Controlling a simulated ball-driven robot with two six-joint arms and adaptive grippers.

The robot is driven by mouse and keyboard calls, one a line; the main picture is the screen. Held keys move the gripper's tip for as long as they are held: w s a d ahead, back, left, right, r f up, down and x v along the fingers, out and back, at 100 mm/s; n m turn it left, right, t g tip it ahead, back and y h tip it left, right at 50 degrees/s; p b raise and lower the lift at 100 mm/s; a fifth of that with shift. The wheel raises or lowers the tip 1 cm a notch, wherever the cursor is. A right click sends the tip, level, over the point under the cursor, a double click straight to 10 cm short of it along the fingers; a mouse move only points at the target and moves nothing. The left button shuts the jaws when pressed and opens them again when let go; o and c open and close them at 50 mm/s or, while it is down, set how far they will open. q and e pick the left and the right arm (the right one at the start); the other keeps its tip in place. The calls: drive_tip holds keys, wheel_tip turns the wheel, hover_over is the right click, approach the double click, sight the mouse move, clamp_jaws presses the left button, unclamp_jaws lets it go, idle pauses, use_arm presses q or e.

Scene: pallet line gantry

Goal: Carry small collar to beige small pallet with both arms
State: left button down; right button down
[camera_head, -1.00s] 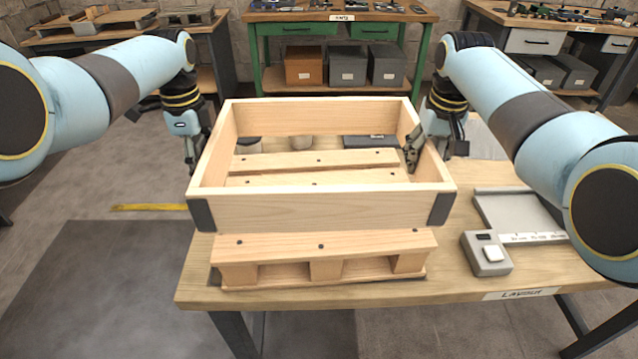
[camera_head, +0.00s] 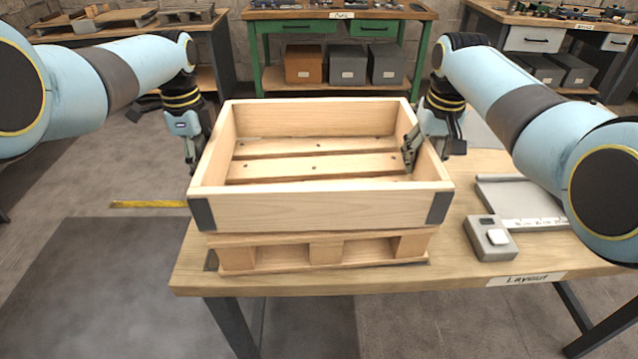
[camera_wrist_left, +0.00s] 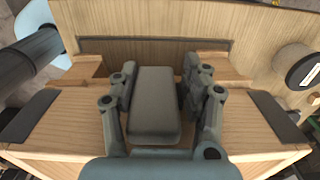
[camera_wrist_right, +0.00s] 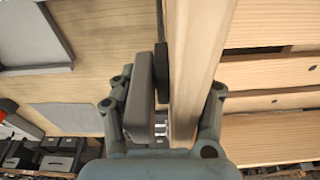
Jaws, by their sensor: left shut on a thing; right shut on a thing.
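The small collar (camera_head: 320,211) is a pale wooden frame with dark corner plates. It is level over the beige small pallet (camera_head: 325,252), whose slats show through the collar and whose front blocks show below it. I cannot tell whether the collar touches the pallet. My left gripper (camera_head: 193,160) is shut on the collar's left wall; in the left wrist view the collar's corner plates (camera_wrist_left: 30,115) show on both sides of the jaws. My right gripper (camera_head: 412,152) is shut on the right wall, with one finger inside; the right wrist view shows the wall (camera_wrist_right: 194,70) between its fingers.
The pallet rests on a wooden table (camera_head: 455,275). A green-legged bench (camera_head: 340,15) stands behind.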

use_arm(q)
drive_tip(key=shift+s+d+f+b, duration=0.1)
drive_tip(key=shift+d+f+b, duration=0.15)
drive_tip(key=shift+f, duration=0.3)
use_arm(e)
drive_tip(key=shift+a+f, duration=0.15)
drive_tip(key=shift+f, duration=0.25)
use_arm(q)
drive_tip(key=c, duration=1)
unclamp_jaws()
drive_tip(key=shift+s+r, duration=0.1)
use_arm(e)
drive_tip(key=c, duration=1)
unclamp_jaws()
drive_tip(key=shift+r, duration=0.1)
use_arm(q)
drive_tip(key=shift+o, duration=1.4)
drive_tip(key=shift+r, duration=0.1)
use_arm(e)
drive_tip(key=shift+o, duration=1.4)
drive_tip(key=shift+s, duration=0.1)
use_arm(q)
drive_tip(key=shift+o, duration=0.5)
drive_tip(key=shift+a, duration=0.2)
use_arm(e)
drive_tip(key=shift+o, duration=0.6)
